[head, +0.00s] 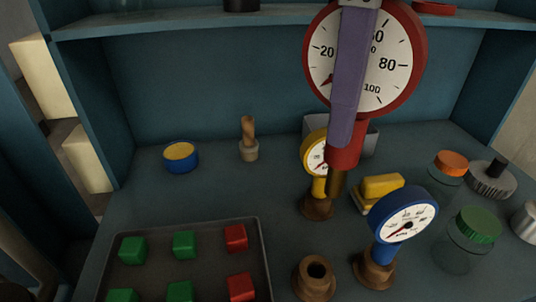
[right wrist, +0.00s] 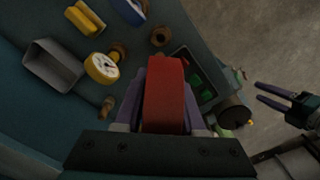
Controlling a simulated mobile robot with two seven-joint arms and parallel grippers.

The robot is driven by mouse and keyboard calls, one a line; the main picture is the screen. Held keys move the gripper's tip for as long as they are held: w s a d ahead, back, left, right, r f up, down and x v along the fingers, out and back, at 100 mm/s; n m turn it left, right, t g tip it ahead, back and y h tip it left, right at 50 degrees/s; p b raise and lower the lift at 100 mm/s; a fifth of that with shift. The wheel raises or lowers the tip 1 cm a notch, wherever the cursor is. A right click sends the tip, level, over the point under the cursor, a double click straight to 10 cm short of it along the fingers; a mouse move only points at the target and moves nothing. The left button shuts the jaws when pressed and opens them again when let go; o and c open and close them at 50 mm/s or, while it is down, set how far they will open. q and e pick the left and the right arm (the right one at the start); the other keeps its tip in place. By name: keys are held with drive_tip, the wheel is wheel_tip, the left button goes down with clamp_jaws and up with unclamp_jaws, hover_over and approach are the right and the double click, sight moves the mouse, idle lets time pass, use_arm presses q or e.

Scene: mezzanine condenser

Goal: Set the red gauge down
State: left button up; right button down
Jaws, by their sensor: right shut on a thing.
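The red gauge (head: 400,62) has a white dial and a red stem with a brown lower end. My right gripper (head: 345,120) is shut on it and holds it upright above the bench. In the right wrist view the red gauge (right wrist: 164,95) sits edge-on between the purple fingers. Its lower end overlaps the yellow gauge (head: 313,152) in the head view, so I cannot tell whether they touch. An empty brown socket (head: 314,280) stands at the front. The blue gauge (head: 403,214) stands in a brown base. My left gripper (right wrist: 262,94) shows only in the right wrist view, fingers apart and empty.
A tray (head: 262,250) with green and red cubes lies front left. A blue-yellow pot (head: 181,158), drill bit (head: 249,135), grey bin (head: 371,140), yellow block (head: 378,190) and lidded jars (head: 478,226) stand around. A shelf (head: 200,20) crosses above. The bench's left-middle is clear.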

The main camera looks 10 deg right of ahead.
sight(336, 193)
wheel_tip(336, 193, down, 19)
drive_tip(key=b, duration=0.2)
drive_tip(key=shift+s+d+f, duration=0.1)
drive_tip(key=shift+f, duration=0.05)
drive_tip(key=c, duration=0.5)
unclamp_jaws()
wheel_tip(336, 193, up, 12)
drive_tip(key=shift+f+p, duration=0.25)
drive_tip(key=shift+p, duration=0.35)
drive_tip(key=shift+r, duration=0.35)
